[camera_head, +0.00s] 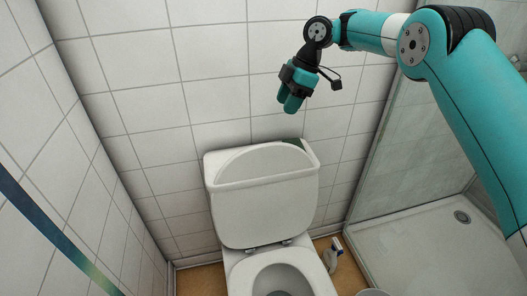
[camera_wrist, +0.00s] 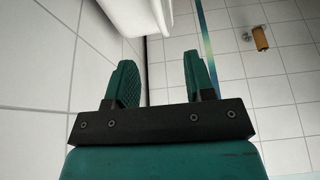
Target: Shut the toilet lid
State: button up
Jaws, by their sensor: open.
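The white toilet stands against the tiled back wall in the head view. Its lid (camera_head: 265,215) is raised, upright against the cistern (camera_head: 298,150), with the hinges at its lower edge. The toilet seat (camera_head: 243,275) lies below it around the open bowl, cut off by the frame's bottom edge. My gripper (camera_head: 290,105) hangs above the cistern, slightly right of its middle, pointing down and apart from the lid. In the wrist view my gripper (camera_wrist: 161,72) has its fingers spread with nothing between them. A white edge, which I cannot identify for certain, shows beyond them.
A toilet brush (camera_head: 333,254) stands on the floor right of the toilet. A glass panel (camera_head: 395,120) and a shower tray (camera_head: 415,245) are at the right. A tiled wall is at the left. The wrist view shows a brown roll (camera_wrist: 261,38) on the wall.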

aim_at(264, 152)
jog(key=b+x, duration=0.1)
jog(key=x, duration=1.6)
jog(key=shift+f+b, duration=0.2)
jog(key=shift+b, duration=0.1)
jog(key=shift+c, duration=0.5)
grip_shut()
